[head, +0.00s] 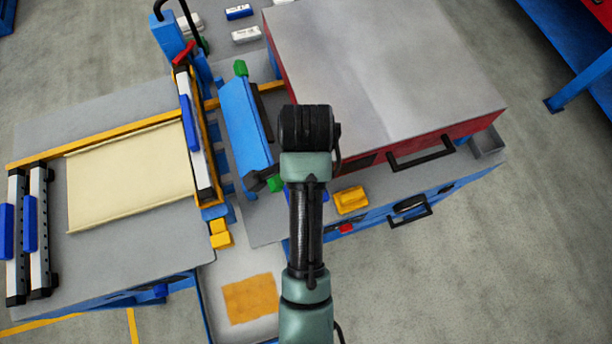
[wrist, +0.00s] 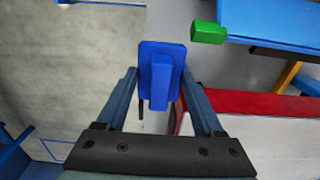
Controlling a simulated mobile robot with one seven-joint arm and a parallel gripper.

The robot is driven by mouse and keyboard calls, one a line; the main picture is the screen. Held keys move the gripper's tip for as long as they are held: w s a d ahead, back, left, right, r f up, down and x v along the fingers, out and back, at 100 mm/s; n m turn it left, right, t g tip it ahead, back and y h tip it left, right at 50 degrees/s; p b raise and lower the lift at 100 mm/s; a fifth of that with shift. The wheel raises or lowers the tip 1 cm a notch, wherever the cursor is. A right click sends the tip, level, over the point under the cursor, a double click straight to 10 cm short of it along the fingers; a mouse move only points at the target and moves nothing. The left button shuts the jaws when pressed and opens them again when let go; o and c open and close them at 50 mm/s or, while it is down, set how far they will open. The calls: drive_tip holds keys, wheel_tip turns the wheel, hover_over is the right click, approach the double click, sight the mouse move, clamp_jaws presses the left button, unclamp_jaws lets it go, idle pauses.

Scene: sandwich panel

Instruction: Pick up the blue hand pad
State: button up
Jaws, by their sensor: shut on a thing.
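The blue hand pad (wrist: 160,52) is a flat blue plate with a raised grip bar, in the upper middle of the wrist view. My gripper (wrist: 160,82) is shut on it, with one finger on each side of the grip bar. The pad overlaps the grey bench edge and the floor in this view; I cannot tell whether it is clear of the bench. In the head view my arm hides the gripper and most or all of the pad.
A blue roller bar (head: 243,120) with green ends is close to the pad's right in the wrist view (wrist: 208,32). The red-sided press (head: 390,70) stands beside my arm. A yellow pad (head: 350,200) lies on its front ledge.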

wheel_tip(320, 180, up, 10)
drive_tip(key=p, duration=0.9)
